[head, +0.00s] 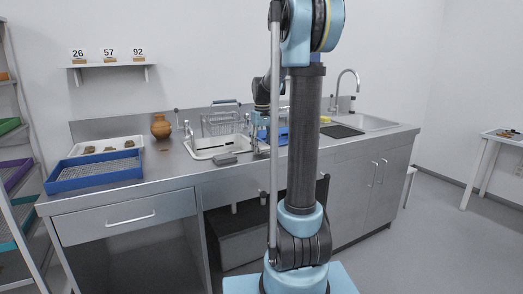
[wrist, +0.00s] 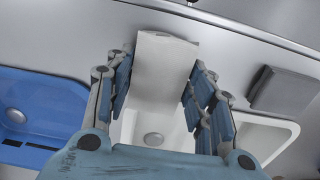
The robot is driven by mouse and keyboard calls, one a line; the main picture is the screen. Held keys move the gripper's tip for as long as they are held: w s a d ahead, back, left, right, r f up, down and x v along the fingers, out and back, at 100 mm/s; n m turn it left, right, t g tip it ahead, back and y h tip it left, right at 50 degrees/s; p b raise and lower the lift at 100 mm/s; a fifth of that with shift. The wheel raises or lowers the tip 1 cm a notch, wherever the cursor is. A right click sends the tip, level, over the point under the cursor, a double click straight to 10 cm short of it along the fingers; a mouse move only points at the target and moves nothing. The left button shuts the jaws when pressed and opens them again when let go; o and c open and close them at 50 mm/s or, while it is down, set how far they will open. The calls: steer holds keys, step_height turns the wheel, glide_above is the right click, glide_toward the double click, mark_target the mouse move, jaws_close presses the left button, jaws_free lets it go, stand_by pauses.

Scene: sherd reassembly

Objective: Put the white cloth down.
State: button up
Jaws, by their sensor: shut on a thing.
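The white cloth (wrist: 165,62) shows in the wrist view as a pale, flat sheet between the fingers of my gripper (wrist: 160,90). My gripper is shut on it, with the blue-padded fingers on either side. The cloth hangs over a white basin (wrist: 271,135); I cannot tell whether it touches the basin. In the head view my gripper (head: 261,120) is above the right end of the white basin (head: 215,148), partly behind my arm. I cannot make out the cloth there.
A grey block (wrist: 284,92) lies beside the basin, also seen in the head view (head: 226,159). A blue basin (wrist: 42,100) is on its other side. A wire rack (head: 222,123), clay jar (head: 161,127), white sherd tray (head: 75,150) and blue tray (head: 95,171) stand on the counter.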

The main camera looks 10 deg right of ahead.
steer(key=shift+f, duration=0.8)
steer(key=shift+s+f, duration=0.15)
steer(key=shift+f, duration=0.15)
steer(key=o, duration=0.9)
steer(key=shift+s, duration=0.15)
steer(key=o, duration=0.4)
steer(key=shift+f, duration=0.15)
steer(key=shift+w+f, duration=0.15)
steer(key=shift+w, duration=0.15)
steer(key=shift+r, duration=0.25)
